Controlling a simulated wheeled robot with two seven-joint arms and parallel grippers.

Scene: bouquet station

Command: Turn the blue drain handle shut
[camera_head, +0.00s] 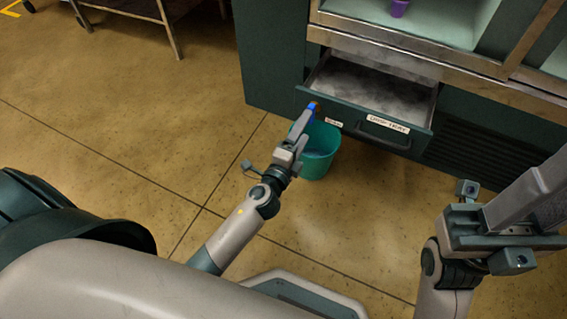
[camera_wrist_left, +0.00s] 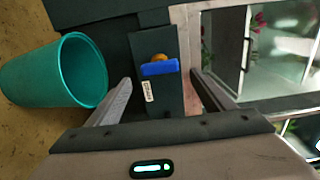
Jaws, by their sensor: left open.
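The blue drain handle (camera_head: 311,111) is on the left end of the drip tray drawer's front. In the left wrist view the handle (camera_wrist_left: 160,68) is a short bar lying crosswise, with a brass-coloured fitting (camera_wrist_left: 159,57) behind it. My left gripper (camera_head: 300,126) is open, close in front of the handle. In the left wrist view its two fingers (camera_wrist_left: 165,88) stand on either side, with the handle ahead in the gap; I cannot tell whether they touch it. My right gripper (camera_head: 530,195) is at the right, away from the drawer; its fingertips are not clear.
The drip tray drawer (camera_head: 420,140) stands pulled out, with a grey, wet-looking inside. A teal bucket (camera_head: 321,163) stands on the floor below the handle, beside my left gripper. A small white label (camera_wrist_left: 149,91) is near the handle. A metal-legged table (camera_head: 165,25) is at the upper left.

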